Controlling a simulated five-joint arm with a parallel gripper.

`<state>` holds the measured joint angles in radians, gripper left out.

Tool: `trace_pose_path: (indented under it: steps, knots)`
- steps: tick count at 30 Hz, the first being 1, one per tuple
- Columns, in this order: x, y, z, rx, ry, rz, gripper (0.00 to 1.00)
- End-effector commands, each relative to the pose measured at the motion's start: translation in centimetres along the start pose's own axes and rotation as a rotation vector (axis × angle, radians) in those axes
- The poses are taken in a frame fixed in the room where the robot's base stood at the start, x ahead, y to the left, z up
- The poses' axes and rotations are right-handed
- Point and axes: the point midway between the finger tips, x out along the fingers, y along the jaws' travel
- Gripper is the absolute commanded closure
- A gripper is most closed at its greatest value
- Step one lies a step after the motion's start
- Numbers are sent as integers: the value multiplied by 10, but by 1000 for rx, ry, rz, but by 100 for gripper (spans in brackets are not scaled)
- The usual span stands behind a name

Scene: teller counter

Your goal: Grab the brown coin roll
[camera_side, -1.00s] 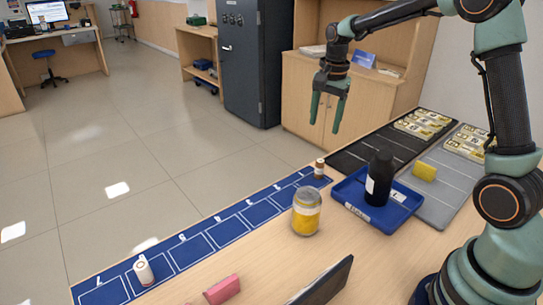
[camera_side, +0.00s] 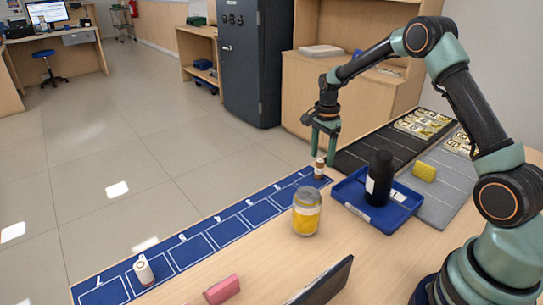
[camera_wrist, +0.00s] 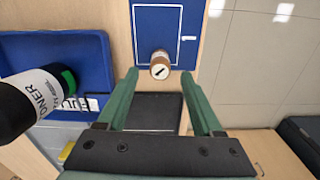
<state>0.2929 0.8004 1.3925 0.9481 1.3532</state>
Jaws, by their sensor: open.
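The brown coin roll (camera_side: 319,168) stands upright at the far right end of the blue numbered mat (camera_side: 233,221), with a pale band around it. In the wrist view the roll (camera_wrist: 160,64) shows its top end, just beyond the fingertips and roughly midway between them. My gripper (camera_side: 324,158) is open and empty, pointing down close to the roll in the side view. In the wrist view both green fingers of my gripper (camera_wrist: 162,72) are spread apart, with nothing between them. I cannot tell whether a finger touches the roll.
A blue tray (camera_side: 405,208) with a black bottle (camera_side: 379,177) is right of the roll. A yellow-filled jar (camera_side: 306,212) stands in front. A white roll (camera_side: 144,270) is at the mat's left end. A pink block (camera_side: 222,289) and yellow sponge (camera_side: 424,172) are nearby.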

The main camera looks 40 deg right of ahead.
Motion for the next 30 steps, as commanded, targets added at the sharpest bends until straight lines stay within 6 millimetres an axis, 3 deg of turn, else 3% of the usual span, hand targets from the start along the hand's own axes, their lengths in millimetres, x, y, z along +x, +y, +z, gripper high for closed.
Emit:
trace_pose_path:
  steps: [9,19,20,24,25,30]
  knots:
    - [43,1,5,-1,-1,3,32]
    - [50,0,5,-1,0,0,32]
    - [50,0,5,-1,0,0,40]
    - [50,0,5,-1,0,0,94]
    - [50,1,5,-1,0,0,100]
    - [49,0,5,-1,0,-1,100]
